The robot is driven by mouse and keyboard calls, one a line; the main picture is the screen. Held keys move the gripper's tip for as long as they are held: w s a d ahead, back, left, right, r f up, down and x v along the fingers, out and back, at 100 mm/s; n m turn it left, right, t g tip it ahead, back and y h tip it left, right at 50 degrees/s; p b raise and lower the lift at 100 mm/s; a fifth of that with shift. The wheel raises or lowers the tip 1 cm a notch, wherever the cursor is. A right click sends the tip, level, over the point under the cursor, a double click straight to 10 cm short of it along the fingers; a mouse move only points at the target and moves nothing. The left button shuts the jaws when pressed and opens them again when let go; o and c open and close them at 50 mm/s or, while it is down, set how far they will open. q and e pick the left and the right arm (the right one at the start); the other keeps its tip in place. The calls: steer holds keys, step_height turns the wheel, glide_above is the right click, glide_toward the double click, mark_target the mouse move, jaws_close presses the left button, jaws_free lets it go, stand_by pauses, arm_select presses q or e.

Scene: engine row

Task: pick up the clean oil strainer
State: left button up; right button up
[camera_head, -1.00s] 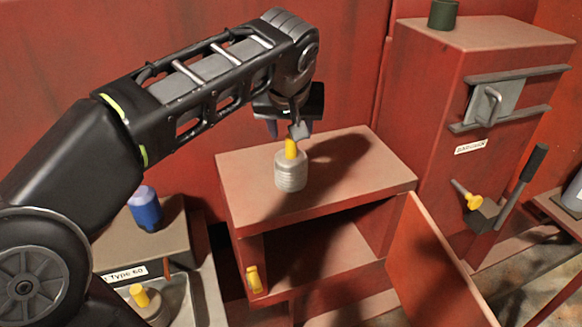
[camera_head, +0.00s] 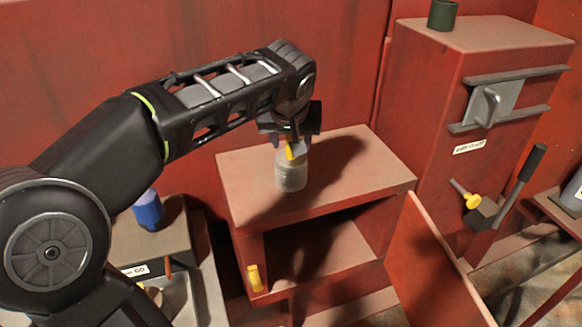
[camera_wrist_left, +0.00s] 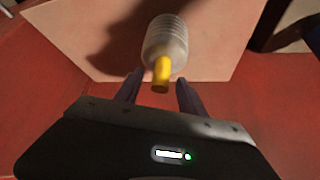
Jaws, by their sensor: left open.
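The clean oil strainer (camera_head: 291,172) is a pale grey ribbed cylinder with a yellow handle on top. It stands upright on the red cabinet's top (camera_head: 345,187). My left gripper (camera_head: 291,148) is just above it, with the fingertips close to the yellow handle. In the left wrist view the strainer (camera_wrist_left: 167,42) lies straight ahead, its yellow handle (camera_wrist_left: 161,72) between and just beyond the two open fingers (camera_wrist_left: 157,92). The gripper holds nothing. Its fingers partly hide the handle in the head view. My right gripper is not in view.
A tall red cabinet (camera_head: 440,130) with a lever stands at right, a dark green cup (camera_head: 442,15) on top. A blue container (camera_head: 148,212) stands at left by a metal basin (camera_head: 180,298). The cabinet top around the strainer is clear.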

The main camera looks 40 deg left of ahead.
arm_select(q)
jaws_close()
stand_by(0.4)
stand_by(0.9)
